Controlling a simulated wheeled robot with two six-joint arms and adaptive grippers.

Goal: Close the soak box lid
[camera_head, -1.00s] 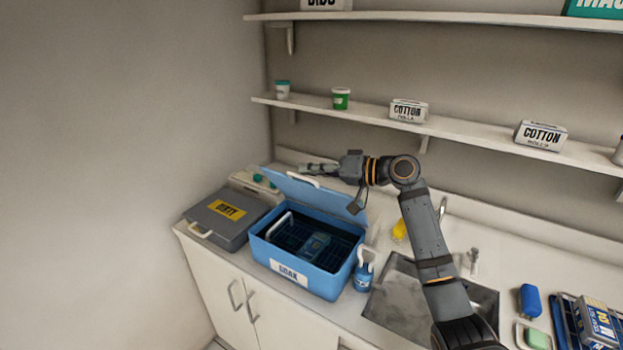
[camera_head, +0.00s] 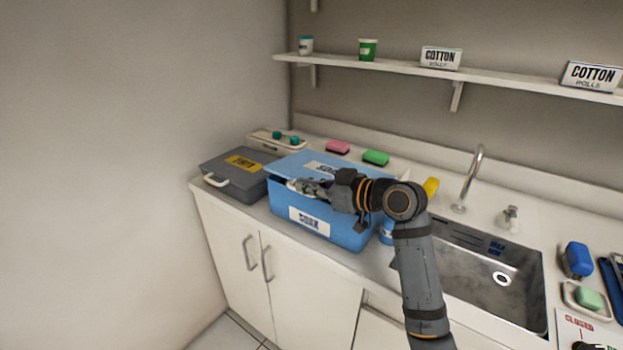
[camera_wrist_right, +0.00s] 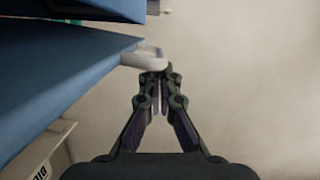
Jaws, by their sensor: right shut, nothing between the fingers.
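The blue soak box (camera_head: 345,232) stands on the counter with its SOAK label facing front. Its blue lid (camera_head: 290,163) is down over the box, nearly level; a narrow gap seems to show along the front, but I cannot tell if it is fully seated. My right gripper (camera_head: 294,186) is shut and empty at the lid's front edge. In the right wrist view its fingertips (camera_wrist_right: 155,72) are together at the white lid handle (camera_wrist_right: 143,57), apparently touching it. My right forearm hides part of the lid and box. My left gripper is out of view.
A grey box with a yellow label (camera_head: 220,165) stands close on the left. Pink (camera_head: 338,147) and green (camera_head: 376,157) sponges lie behind the box. A sink (camera_head: 480,265) with a tap (camera_head: 470,180) is on the right. A shelf (camera_head: 500,83) runs above.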

